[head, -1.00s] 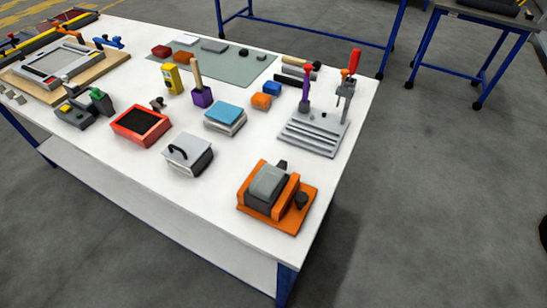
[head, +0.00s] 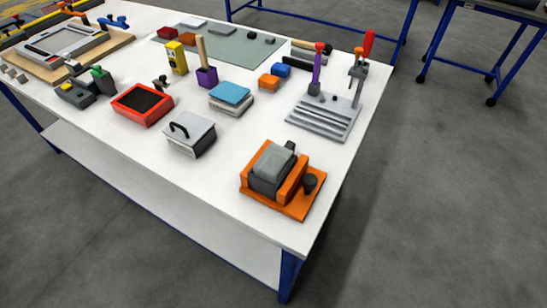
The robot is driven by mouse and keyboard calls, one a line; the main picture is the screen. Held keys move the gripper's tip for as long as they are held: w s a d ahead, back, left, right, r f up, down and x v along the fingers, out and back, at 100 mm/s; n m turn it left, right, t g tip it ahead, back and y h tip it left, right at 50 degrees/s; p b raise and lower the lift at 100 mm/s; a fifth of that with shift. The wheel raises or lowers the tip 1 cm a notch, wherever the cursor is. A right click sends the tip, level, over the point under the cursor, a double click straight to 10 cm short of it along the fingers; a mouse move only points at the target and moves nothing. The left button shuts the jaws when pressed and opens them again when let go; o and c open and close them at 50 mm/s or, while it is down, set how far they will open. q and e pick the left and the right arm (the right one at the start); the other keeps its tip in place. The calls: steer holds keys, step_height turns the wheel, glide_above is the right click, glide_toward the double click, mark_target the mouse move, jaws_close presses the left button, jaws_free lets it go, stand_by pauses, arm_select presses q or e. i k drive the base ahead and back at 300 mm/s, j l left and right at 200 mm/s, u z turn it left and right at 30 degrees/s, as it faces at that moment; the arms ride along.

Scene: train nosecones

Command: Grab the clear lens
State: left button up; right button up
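I cannot pick out a clear lens for certain in the head view. A grey-topped dark block (head: 272,162) sits in an orange fixture (head: 296,206) near the table's front right corner; I cannot tell whether any part of it is clear. Several small flat and dark pieces lie on a grey-green mat (head: 235,47) at the back of the table, too small to make out. Neither of my grippers is in view.
The white table (head: 225,165) also bears a grey press stand (head: 325,117), a lidded box with a black handle (head: 190,134), a red tray (head: 143,104), a stack with a blue top (head: 230,95) and a yellow device (head: 177,58). The floor on the right is open.

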mark_target(271, 165)
steer(key=j+z, duration=0.1)
steer(key=z, duration=0.4)
steer(key=k+z, duration=0.1)
steer(key=z, duration=0.9)
steer(key=k+j+z, duration=0.1)
steer(key=k, duration=0.2)
